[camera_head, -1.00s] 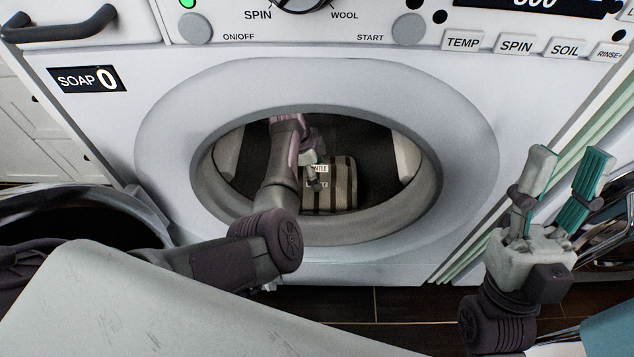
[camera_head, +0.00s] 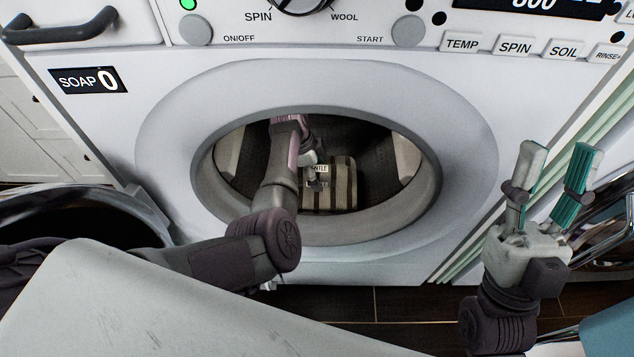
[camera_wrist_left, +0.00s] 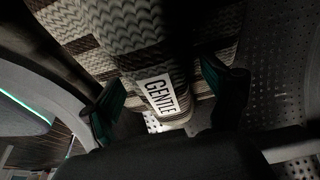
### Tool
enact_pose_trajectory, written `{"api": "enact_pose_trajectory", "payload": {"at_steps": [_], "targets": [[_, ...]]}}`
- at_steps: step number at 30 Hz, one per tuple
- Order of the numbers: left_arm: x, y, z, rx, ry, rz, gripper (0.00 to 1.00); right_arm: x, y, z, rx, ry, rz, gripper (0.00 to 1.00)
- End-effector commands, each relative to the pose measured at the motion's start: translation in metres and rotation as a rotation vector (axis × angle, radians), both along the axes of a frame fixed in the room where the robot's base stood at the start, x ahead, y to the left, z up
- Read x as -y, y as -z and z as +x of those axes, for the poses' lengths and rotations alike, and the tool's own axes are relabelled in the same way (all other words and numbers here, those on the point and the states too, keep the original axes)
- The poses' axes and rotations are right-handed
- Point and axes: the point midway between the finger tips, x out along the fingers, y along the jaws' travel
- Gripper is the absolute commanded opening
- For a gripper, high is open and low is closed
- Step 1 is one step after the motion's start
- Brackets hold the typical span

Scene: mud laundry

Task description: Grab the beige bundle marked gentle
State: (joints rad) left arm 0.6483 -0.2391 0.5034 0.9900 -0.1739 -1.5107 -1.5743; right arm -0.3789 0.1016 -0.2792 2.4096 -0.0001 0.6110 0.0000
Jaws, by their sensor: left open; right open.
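The beige bundle (camera_head: 340,190) with dark stripes lies inside the washer drum, seen through the round door opening. Its white label reading GENTLE shows in the left wrist view, where the bundle (camera_wrist_left: 140,45) fills the upper middle. My left arm reaches through the opening. My left gripper (camera_head: 318,176) is at the front of the bundle. In the left wrist view its teal-lined fingers (camera_wrist_left: 162,102) are open, one on each side of the bundle's labelled end; whether they touch it I cannot tell. My right gripper (camera_head: 556,160) is open and empty, outside the washer at the right.
The washer's round door rim (camera_head: 165,150) surrounds my left arm closely. The perforated drum wall (camera_wrist_left: 285,85) is close beside the bundle in the left wrist view. A dark round tub (camera_head: 85,215) stands at the left. Wooden floor shows below the washer.

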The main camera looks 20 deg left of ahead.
Motion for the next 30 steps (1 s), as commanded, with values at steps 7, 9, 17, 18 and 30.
{"api": "enact_pose_trajectory", "payload": {"at_steps": [7,9,17,18,30], "targets": [[-0.0003,0.0001,0.0,0.0,0.0,0.0,0.6,0.0001,0.0,-0.0001,0.0,0.001,0.0,0.46],[-0.0003,0.0001,0.0,0.0,0.0,0.001,0.48,0.0001,0.0,-0.0001,0.0,0.001,0.0,0.46],[-0.0001,0.0002,-0.0002,-0.001,0.0,0.0,0.05,0.0002,-0.0001,-0.0002,0.001,0.0,-0.001,0.46],[-0.0001,0.0002,-0.0002,-0.001,0.0,0.0,0.0,0.0002,-0.0001,-0.0002,0.001,0.0,-0.001,0.46],[0.0002,-0.001,0.0006,0.001,0.001,-0.001,0.0,0.0004,-0.0005,-0.0013,0.01,0.0,0.001,0.46]]}}
